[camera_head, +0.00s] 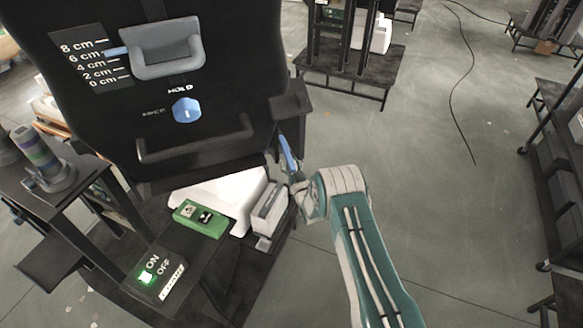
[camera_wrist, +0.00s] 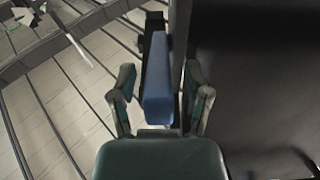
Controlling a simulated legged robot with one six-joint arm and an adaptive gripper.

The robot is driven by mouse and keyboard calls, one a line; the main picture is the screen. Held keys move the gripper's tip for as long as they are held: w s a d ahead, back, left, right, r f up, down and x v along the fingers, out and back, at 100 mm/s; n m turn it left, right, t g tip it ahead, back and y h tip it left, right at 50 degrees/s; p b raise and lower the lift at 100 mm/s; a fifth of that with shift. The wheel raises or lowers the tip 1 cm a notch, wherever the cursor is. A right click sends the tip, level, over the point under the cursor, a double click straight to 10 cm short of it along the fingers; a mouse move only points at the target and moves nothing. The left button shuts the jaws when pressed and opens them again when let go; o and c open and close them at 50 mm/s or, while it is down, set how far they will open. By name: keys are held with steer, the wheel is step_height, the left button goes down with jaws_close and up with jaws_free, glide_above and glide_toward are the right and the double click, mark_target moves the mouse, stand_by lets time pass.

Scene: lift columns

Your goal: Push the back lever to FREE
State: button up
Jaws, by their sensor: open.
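A blue lever (camera_head: 287,152) sticks out at the right side of the black column (camera_head: 222,60). In the wrist view, the blue lever (camera_wrist: 158,85) lies between the two spread fingers of my gripper (camera_wrist: 160,74), with a visible gap on each side. In the head view, my gripper (camera_head: 299,186) is at the lower end of this lever, beside the column's right edge; whether it touches is unclear. A FREE label is not readable in either view. A blue knob (camera_head: 187,110) on the column's front has the word HOLD above it.
A grey handle (camera_head: 160,48) sits beside a centimetre scale (camera_head: 90,55), its blue pointer near 6 cm. A green-lit ON/OFF switch (camera_head: 147,279), a green box (camera_head: 200,218) and a white casing (camera_head: 215,190) stand below. Open floor (camera_head: 430,190) lies right of my arm.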

steer(key=v, duration=1.2)
steer(key=shift+f, duration=0.15)
steer(key=shift+w+a, duration=0.1)
